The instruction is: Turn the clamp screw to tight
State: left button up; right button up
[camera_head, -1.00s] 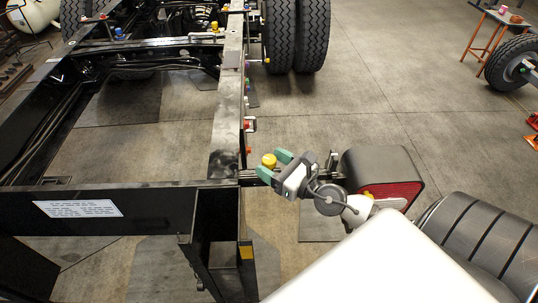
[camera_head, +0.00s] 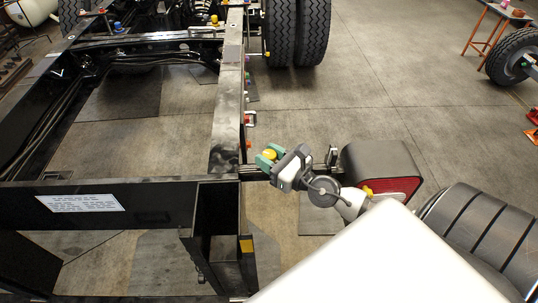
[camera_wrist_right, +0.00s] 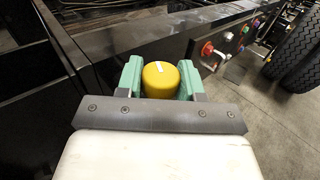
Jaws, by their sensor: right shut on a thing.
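The yellow clamp screw knob (camera_head: 270,154) sits at the corner of the black chassis frame (camera_head: 228,150), and it also shows in the right wrist view (camera_wrist_right: 161,80) with a short white mark on its top. My right gripper (camera_head: 269,157) has its green fingers on both sides of the knob and is shut on it. In the right wrist view the fingers (camera_wrist_right: 160,82) flank the knob left and right. The screw's shaft below the knob is hidden. My left gripper is not in view.
A red tail lamp (camera_head: 388,192) in a dark housing is just right of my right gripper. Coloured connectors (camera_wrist_right: 228,38) line the frame's side. Twin tyres (camera_head: 297,30) stand behind. The floor on the right is mostly clear.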

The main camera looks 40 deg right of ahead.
jog(key=shift+r+m+t+h+p, duration=0.2)
jog(key=shift+m+h+p, duration=0.65)
jog(key=shift+h+p, duration=0.7)
jog(key=shift+r+m+t+h+p, duration=0.15)
jog(key=shift+m+h+p, duration=0.85)
jog(key=shift+p, duration=0.8)
jog(key=m+h+p, duration=0.1)
jog(key=m+h, duration=0.1)
jog(key=h, duration=0.2)
jog(key=shift+f+p, duration=0.2)
jog(key=shift+p, duration=0.1)
jog(key=shift+f+m+g+h, duration=0.1)
jog(key=shift+m+g+h, duration=1.25)
jog(key=shift+h, duration=0.8)
jog(key=shift+m+h, duration=0.3)
jog(key=o, duration=0.9)
jog(key=shift+o, duration=0.2)
jog(key=b+v, duration=0.2)
jog(key=v, duration=0.9)
jog(key=shift+b, duration=0.35)
